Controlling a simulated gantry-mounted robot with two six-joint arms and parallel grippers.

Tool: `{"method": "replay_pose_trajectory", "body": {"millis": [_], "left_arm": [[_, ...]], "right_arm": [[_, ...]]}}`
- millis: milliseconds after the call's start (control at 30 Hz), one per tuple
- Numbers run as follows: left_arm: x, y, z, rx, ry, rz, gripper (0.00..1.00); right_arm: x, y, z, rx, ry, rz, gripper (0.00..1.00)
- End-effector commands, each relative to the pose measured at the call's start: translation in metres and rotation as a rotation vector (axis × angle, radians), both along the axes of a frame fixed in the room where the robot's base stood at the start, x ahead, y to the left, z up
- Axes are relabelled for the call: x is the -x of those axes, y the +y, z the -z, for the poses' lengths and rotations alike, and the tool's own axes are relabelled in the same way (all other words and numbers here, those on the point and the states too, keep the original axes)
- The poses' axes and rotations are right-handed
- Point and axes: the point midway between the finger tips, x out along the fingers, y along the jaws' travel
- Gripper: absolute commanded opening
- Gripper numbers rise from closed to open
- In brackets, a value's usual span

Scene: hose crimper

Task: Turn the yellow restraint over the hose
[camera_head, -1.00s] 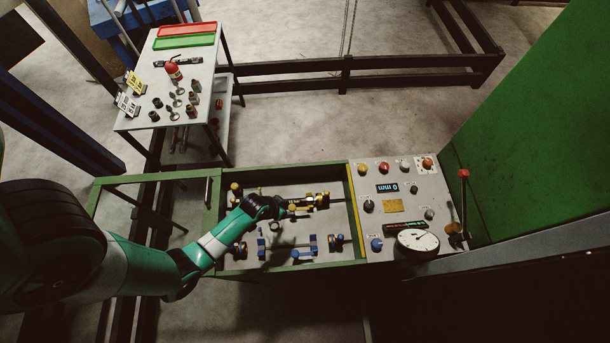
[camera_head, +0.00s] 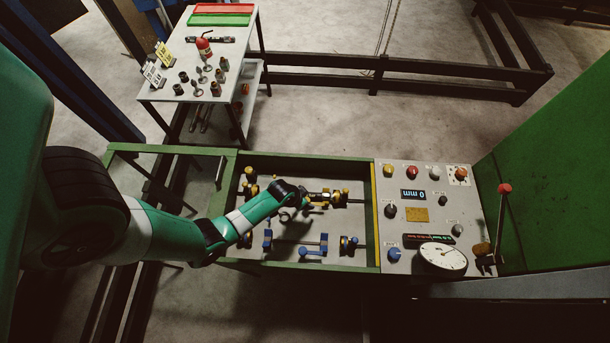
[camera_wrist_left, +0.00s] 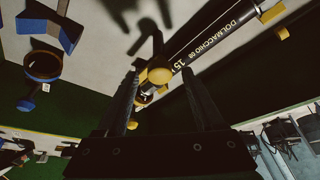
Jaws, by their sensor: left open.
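The dark hose (camera_wrist_left: 215,38) with white lettering runs diagonally through the left wrist view. In the head view the left gripper (camera_head: 303,204) is low over the green-framed tray (camera_head: 305,158), beside the yellow fittings (camera_head: 320,202). The gripper and wrist partly hide the fittings. My right gripper is not in view.
Blue fittings (camera_head: 315,251) stand in the tray's near half. A control panel (camera_head: 415,235) with knobs, a dial gauge (camera_head: 442,257) and a red-tipped lever (camera_head: 504,188) is to the right. A side table (camera_head: 170,92) with small parts stands behind left.

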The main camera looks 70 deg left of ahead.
Motion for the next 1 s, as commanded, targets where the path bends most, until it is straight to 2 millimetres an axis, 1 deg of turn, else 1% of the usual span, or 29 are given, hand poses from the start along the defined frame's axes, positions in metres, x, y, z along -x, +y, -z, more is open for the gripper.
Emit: {"method": "replay_pose_trajectory", "body": {"millis": [67, 300, 467, 600, 700, 1000], "left_arm": [[-0.0014, 0.0005, 0.0042, 0.0, 0.001, 0.0, 0.69], [-0.0015, 0.0006, 0.0034, 0.0, 0.0, 0.0, 0.69], [-0.0015, 0.0006, 0.0034, 0.0, 0.0, 0.0, 0.4], [-0.0015, 0.0006, 0.0034, 0.0, 0.0, 0.0, 0.15], [-0.0015, 0.0006, 0.0034, 0.0, 0.0, 0.0, 0.0], [-0.0014, 0.0006, 0.0035, 0.0, 0.0, 0.0, 0.0]], "right_arm": [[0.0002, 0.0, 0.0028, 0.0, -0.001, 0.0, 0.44], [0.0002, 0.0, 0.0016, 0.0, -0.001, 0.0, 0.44], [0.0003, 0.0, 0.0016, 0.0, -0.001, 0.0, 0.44], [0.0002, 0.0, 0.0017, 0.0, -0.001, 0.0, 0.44], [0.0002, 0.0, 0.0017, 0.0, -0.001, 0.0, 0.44], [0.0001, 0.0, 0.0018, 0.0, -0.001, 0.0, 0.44]]}}
